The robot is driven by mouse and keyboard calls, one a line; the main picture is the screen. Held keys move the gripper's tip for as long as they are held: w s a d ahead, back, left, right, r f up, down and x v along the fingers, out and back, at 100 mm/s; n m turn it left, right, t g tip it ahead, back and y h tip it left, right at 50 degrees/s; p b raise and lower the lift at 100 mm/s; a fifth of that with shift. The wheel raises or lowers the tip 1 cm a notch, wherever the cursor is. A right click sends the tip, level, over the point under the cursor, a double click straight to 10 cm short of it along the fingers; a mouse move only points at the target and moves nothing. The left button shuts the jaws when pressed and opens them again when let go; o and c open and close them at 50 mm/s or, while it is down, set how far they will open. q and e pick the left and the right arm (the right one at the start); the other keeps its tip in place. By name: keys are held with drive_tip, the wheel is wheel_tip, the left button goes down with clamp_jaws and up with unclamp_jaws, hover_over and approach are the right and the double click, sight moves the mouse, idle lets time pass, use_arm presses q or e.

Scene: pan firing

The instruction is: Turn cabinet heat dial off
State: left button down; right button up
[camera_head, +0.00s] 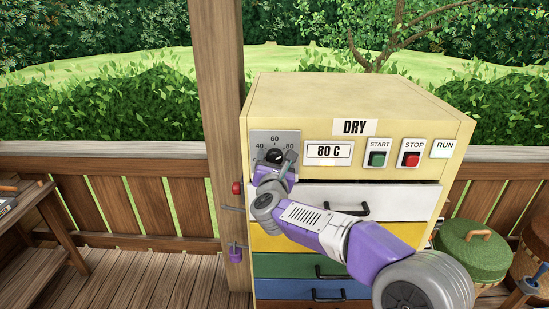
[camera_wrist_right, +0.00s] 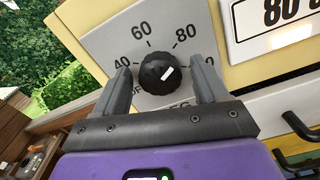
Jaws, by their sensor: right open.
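The heat dial (camera_head: 275,156) is a round black knob on a grey plate at the upper left of the yellow cabinet's front. In the right wrist view the dial (camera_wrist_right: 155,80) sits at the centre, among the numbers 40, 60 and 80 and a partly hidden mark. Its white pointer mark points right and slightly up. My right gripper (camera_wrist_right: 160,66) is open, with one finger on each side of the dial in that view; neither clearly touches it. In the head view my right gripper (camera_head: 284,160) partly covers the dial. My left gripper is not in view.
The cabinet (camera_head: 360,100) has an 80 C display (camera_head: 328,152), a green START button (camera_head: 377,159) and a red STOP button (camera_head: 411,160) right of the dial. Drawers with black handles lie below. A wooden post (camera_head: 219,90) stands close on the left.

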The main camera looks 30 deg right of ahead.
drive_tip(key=c, duration=1.1)
drive_tip(key=shift+o, duration=0.2)
